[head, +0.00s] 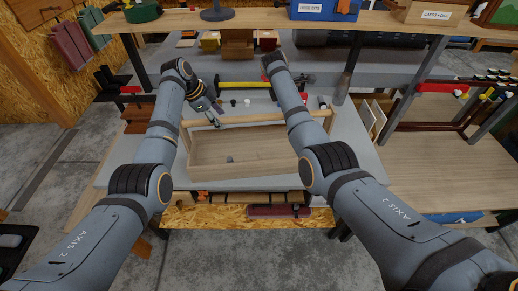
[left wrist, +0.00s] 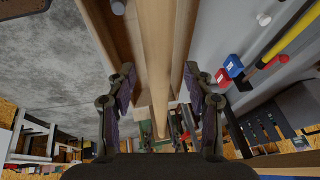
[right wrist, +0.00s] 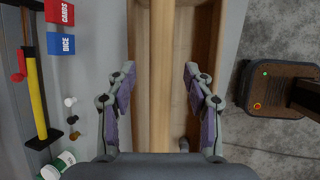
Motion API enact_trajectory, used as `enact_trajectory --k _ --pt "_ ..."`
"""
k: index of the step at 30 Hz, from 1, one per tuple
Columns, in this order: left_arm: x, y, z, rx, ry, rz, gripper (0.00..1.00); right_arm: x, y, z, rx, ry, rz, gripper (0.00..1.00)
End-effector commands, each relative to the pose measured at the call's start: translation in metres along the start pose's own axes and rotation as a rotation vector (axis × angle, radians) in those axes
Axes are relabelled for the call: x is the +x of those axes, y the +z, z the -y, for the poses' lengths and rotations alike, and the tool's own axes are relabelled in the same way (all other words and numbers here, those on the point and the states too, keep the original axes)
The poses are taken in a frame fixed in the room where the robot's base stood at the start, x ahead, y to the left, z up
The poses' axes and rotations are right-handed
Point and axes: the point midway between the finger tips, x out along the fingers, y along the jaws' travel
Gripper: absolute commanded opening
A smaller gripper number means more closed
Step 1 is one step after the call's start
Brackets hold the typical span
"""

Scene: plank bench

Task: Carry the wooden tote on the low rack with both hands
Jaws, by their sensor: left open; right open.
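The wooden tote (head: 240,184) is a long open box with a round handle bar (head: 262,119) along its top. It stands on the grey bench top in the middle of the head view. My left gripper (head: 214,118) is open at the left part of the bar. In the left wrist view the bar runs between my open fingers (left wrist: 160,82). In the right wrist view my right gripper (right wrist: 160,80) is open, with the bar between its fingers in the picture. Neither gripper is closed on the bar. My right arm hides the right gripper in the head view.
A yellow-handled tool (head: 243,85) and small white pieces (head: 247,102) lie behind the tote. A raised shelf (head: 270,18) with boxes spans the back. A wooden low rack (head: 455,170) stands at the right. A small dark thing (head: 230,158) lies inside the tote.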

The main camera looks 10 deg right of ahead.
Motion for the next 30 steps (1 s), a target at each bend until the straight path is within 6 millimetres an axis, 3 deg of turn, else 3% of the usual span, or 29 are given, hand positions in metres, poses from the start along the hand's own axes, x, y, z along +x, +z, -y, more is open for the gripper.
enact_trajectory --k 6,17,29,30 --pt "0.025 -0.001 0.0 0.001 0.001 -0.001 0.52 0.025 0.0 0.0 -0.001 -0.002 0.001 0.52" --pt "0.03 0.0 0.0 0.001 0.0 0.0 0.52 0.031 0.0 0.0 0.0 0.0 0.0 0.52" --pt "0.03 0.0 0.0 0.001 0.0 0.0 0.01 0.03 0.0 0.0 0.001 0.0 0.0 0.01" --pt "0.03 0.0 0.0 0.001 0.0 0.0 0.0 0.03 0.0 0.0 0.001 0.0 0.0 0.0"
